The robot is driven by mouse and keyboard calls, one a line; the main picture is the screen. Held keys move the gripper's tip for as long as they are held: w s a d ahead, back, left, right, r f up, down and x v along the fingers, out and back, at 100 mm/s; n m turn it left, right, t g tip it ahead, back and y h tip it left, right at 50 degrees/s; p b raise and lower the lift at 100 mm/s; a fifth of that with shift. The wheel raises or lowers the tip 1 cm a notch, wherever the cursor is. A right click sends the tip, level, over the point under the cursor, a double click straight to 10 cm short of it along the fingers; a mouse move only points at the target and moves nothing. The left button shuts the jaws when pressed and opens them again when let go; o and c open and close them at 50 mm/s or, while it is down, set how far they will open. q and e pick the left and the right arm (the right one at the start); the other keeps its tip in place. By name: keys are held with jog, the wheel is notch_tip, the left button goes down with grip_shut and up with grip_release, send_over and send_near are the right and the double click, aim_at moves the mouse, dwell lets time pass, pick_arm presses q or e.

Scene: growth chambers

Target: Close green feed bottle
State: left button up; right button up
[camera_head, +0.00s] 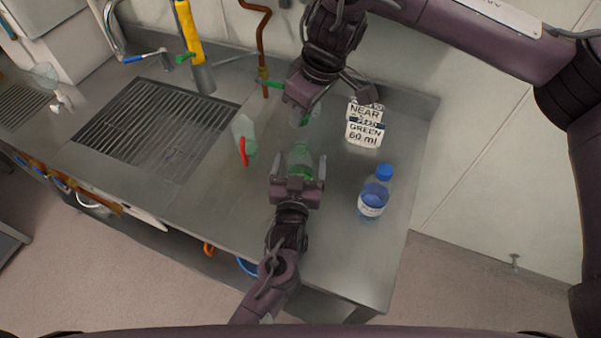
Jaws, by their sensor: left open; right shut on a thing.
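The green feed bottle (300,154) stands on the steel counter (240,205), clear with green contents. My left gripper (299,168) is open, its fingers on either side of the bottle's body. My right gripper (303,108) is just behind and above the bottle. It is shut on a small green thing (306,119), which looks like the green cap and is mostly hidden by the fingers. The cap appears apart from the bottle.
A blue-capped bottle (374,194) stands to the right. A clear spray bottle with a red trigger (243,138) stands to the left, beside a drain grate (155,125).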

pick_arm(q)
jog(key=shift+w, duration=0.3)
jog(key=c, duration=1.4)
jog(key=shift+c, duration=0.2)
pick_arm(e)
jog(key=shift+f, duration=2.45)
